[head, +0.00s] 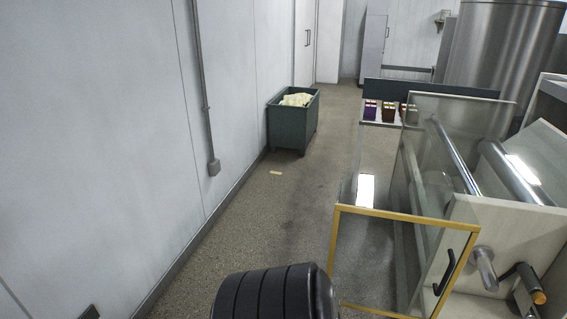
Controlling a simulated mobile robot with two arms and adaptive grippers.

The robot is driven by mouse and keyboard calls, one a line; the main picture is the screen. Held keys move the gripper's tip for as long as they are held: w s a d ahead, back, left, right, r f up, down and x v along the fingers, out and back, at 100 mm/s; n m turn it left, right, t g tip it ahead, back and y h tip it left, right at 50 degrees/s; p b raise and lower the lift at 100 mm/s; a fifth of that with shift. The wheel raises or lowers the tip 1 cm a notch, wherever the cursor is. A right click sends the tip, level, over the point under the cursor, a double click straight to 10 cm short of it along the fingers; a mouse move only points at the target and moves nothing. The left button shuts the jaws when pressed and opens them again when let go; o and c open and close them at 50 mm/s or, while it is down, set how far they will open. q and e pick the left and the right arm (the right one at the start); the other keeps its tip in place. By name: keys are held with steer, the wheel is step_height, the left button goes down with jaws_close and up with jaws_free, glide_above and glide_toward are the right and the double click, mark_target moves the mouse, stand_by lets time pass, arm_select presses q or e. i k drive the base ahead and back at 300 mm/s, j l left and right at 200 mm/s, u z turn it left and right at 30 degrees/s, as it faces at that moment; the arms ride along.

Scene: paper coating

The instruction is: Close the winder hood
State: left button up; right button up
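The winder hood (405,217) is a clear panel with a yellow edge frame, at the lower right in the head view. A black bar handle (444,272) shows by the right side of its frame. The hood stands out to the left of the pale winder body (510,232), and it looks open, though its hinge is hard to make out. Metal rollers (455,155) lie in the winder behind clear panelling. Neither of my grippers is in view. A black ribbed part at the bottom middle looks like my own arm and stands just left of the hood frame.
A dark green bin (293,125) with pale material stands by the left wall. A shelf with small coloured boxes (388,112) is behind the winder. A large steel tank (500,50) stands at the back right. The floor between wall and winder is mostly free.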

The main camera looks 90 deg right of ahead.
mark_target(475, 229)
steer(key=z, duration=3.65)
